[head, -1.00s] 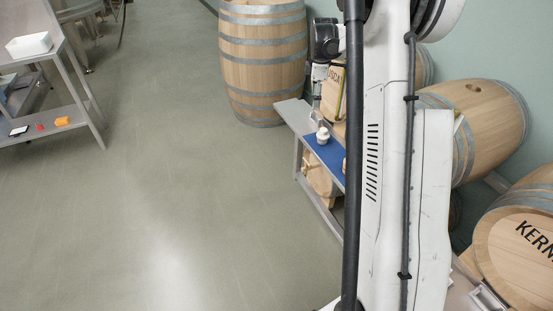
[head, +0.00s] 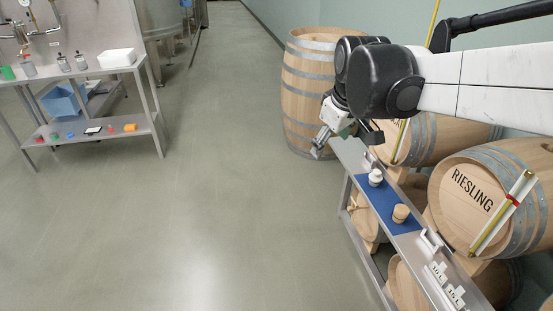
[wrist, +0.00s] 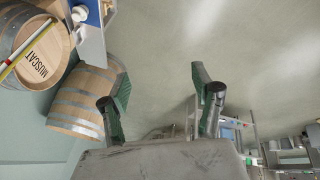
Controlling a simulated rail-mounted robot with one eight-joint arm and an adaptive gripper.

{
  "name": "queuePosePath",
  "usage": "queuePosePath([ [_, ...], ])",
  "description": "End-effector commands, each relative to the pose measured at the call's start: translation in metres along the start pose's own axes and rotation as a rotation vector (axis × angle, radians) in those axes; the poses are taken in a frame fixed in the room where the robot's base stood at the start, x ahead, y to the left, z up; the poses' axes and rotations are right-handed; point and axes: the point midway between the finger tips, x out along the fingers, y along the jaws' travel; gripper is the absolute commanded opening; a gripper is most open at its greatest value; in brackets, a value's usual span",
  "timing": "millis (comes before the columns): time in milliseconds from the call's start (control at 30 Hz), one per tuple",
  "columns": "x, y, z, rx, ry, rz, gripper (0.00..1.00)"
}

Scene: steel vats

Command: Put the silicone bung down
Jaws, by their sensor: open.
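The white silicone bung (head: 375,177) stands upright on a blue mat (head: 365,190) on a narrow steel shelf. It also shows at the top left of the wrist view (wrist: 79,14). My gripper (head: 319,144) is off the shelf's far left end, up and to the left of the bung and apart from it. In the wrist view the two green-padded fingers (wrist: 160,80) are spread wide with only floor between them. Nothing is held.
A wooden bung (head: 401,213) stands nearer on the mat. Metal brackets and numbered cards (head: 438,272) are further along the shelf. A large upright barrel (head: 309,85) stands behind my gripper; lying barrels (head: 480,200) line the right. The floor (head: 220,200) is clear.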

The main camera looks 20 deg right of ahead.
Motion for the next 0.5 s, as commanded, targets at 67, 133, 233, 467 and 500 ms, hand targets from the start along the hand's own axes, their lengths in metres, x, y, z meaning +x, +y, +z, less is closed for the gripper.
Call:
queuePosePath([
  [67, -0.009, -0.024, 0.013, 0.041, 0.028, 0.003, 0.62],
  [133, -0.015, -0.041, 0.024, 0.085, 0.053, 0.006, 0.62],
  [233, -0.021, -0.066, 0.040, 0.148, 0.090, 0.005, 0.62],
  [467, -0.025, -0.117, 0.080, 0.287, 0.172, -0.010, 0.62],
  [500, -0.025, -0.123, 0.085, 0.308, 0.185, -0.014, 0.62],
])
